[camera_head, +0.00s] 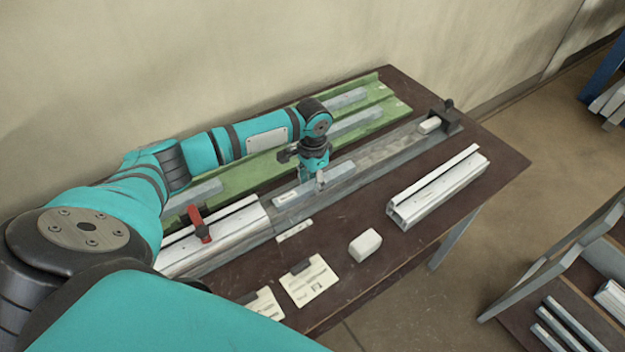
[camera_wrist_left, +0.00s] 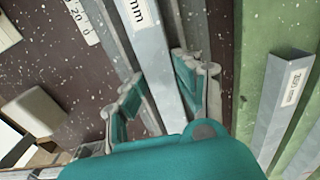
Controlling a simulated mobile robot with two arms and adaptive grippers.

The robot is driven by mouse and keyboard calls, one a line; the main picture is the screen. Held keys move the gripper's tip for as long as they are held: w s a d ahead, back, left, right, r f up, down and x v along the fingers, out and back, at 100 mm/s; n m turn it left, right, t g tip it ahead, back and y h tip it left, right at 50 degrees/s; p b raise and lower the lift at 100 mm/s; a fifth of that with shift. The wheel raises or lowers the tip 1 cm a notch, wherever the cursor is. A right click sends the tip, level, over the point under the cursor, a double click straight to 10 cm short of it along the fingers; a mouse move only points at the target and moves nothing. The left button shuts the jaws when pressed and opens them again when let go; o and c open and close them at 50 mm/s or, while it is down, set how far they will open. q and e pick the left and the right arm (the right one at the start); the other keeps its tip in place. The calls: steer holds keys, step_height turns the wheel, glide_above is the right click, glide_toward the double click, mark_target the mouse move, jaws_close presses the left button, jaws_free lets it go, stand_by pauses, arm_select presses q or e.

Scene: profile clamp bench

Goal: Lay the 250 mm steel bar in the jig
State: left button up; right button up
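A grey steel bar (camera_head: 343,173) with a white label lies lengthwise along the jig (camera_head: 385,152), a long grey channel on the table. My left gripper (camera_head: 318,184) points down over the middle of this bar. My right gripper is not in view.
A green rack (camera_head: 235,180) behind holds several bars, one labelled 350 mm (camera_wrist_left: 283,105). A red clamp (camera_head: 200,225) sits on a pale profile at left.

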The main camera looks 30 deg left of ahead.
mark_target(313, 184)
arm_select(q)
steer(key=shift+a, duration=0.1)
stand_by(0.3)
step_height(313, 184, up, 13)
steer(key=shift+f+b, duration=0.1)
steer(key=shift+b, duration=0.65)
steer(key=shift+f, duration=0.1)
